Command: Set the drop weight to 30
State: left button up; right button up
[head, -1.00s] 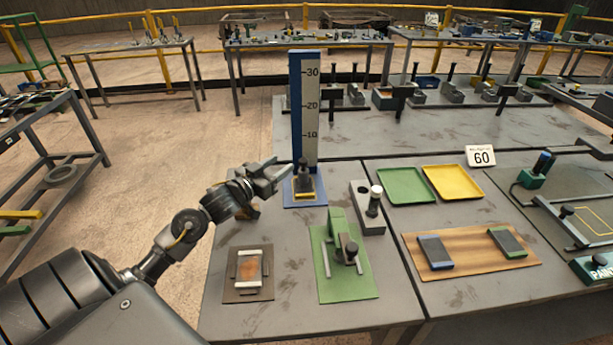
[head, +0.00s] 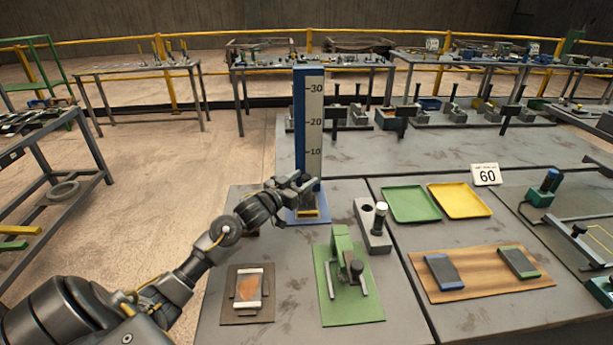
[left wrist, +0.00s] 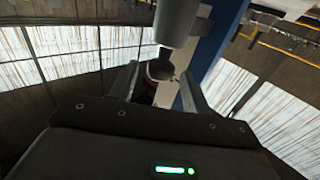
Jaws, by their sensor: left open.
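The drop tester is a blue upright (head: 299,120) with a white scale (head: 315,125) marked 10, 20 and 30. It stands on a blue base (head: 296,217) with a yellow-edged plate (head: 308,212). My left gripper (head: 296,183) is low at the column, below the 10 mark. It is open and mostly hides the dark drop weight in the head view. In the left wrist view, a dark round knob (left wrist: 160,70) shows between the open fingers (left wrist: 160,88), with a grey cylinder (left wrist: 178,22) beyond it. I cannot tell whether the fingers touch it. My right gripper is out of view.
A grey block with a white-topped post (head: 378,222) and a green fixture (head: 345,275) stand right of the tester. A brown board (head: 247,295) lies in front. Green (head: 410,204) and yellow (head: 460,200) trays and a "60" sign (head: 486,175) are further right.

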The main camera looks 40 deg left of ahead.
pick_arm(q)
jog(key=shift+w+d, duration=0.1)
jog(key=shift+w, duration=1)
grip_shut()
